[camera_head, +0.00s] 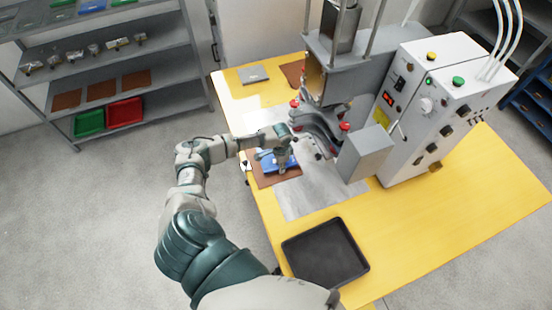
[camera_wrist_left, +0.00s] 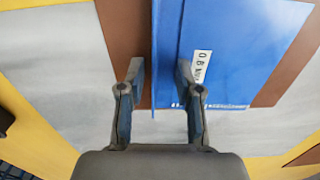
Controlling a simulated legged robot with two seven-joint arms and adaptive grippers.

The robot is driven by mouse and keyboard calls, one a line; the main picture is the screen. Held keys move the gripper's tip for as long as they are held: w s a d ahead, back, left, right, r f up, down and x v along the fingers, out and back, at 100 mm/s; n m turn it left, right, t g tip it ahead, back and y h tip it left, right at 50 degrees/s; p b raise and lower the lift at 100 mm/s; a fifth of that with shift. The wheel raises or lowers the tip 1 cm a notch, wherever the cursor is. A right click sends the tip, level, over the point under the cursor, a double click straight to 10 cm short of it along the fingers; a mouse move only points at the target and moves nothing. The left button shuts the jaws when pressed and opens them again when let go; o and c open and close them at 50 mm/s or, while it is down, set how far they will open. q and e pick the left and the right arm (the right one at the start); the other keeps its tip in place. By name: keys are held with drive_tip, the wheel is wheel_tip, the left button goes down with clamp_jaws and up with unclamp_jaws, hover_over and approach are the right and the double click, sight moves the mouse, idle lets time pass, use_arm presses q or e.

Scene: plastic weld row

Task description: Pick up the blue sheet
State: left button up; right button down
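The blue sheet (camera_head: 268,167) lies on a brown sheet at the left edge of the yellow table, partly hidden by my left gripper (camera_head: 282,158). In the left wrist view the blue sheet (camera_wrist_left: 245,45) fills the upper right and bears a white printed label. My left gripper (camera_wrist_left: 160,75) is open there. The blue sheet's left edge runs between its fingers, with one fingertip over brown and the other over blue. I see no clear grip, and contact cannot be told. My right gripper is not in view.
The brown sheet (camera_head: 262,181) lies on a grey metal area (camera_head: 310,192). A welding press (camera_head: 325,120) and white control box (camera_head: 430,100) stand just right. A black tray (camera_head: 325,253) sits at the front. A shelf (camera_head: 100,60) stands at back left.

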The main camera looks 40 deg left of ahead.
use_arm(q)
drive_tip(key=shift+d+f, duration=0.2)
drive_tip(key=shift+f, duration=0.1)
drive_tip(key=shift+d+r, duration=0.15)
drive_tip(key=shift+d, duration=0.25)
drive_tip(key=shift+c, duration=0.7)
clamp_jaws()
drive_tip(key=shift+a, duration=0.25)
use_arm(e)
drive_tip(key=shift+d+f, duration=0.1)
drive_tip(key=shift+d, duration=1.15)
